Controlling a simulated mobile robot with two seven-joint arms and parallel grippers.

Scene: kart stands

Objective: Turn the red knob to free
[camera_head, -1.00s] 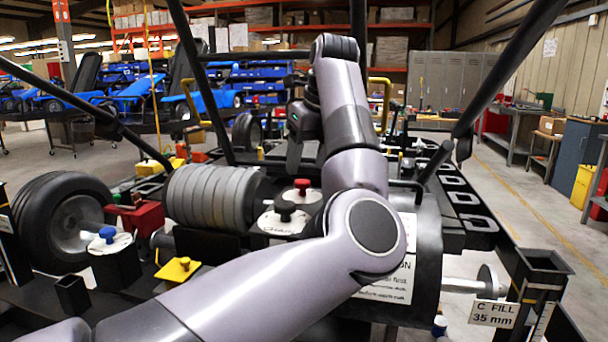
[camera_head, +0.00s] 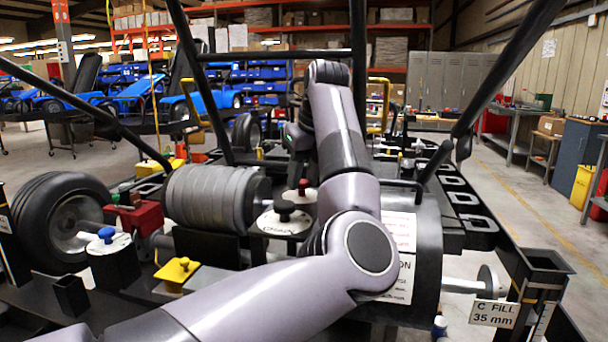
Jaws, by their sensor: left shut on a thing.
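The red knob (camera_head: 302,188) stands on a pale round plate, right of the grey ribbed roller. It looks narrow from here. My left arm comes in from the lower left, and its forearm rises past the knob. My left gripper (camera_head: 299,168) points down from the wrist onto the red knob and is shut on it. The dark fingers are small and partly lost against the dark background. The forearm hides the right side of the plate, and I cannot read the knob's markings. My right gripper is not in view.
A black knob (camera_head: 284,209) on a white dial stands close in front of the red one. The grey roller (camera_head: 212,198) and black frame bars (camera_head: 358,70) stand close around the arm.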

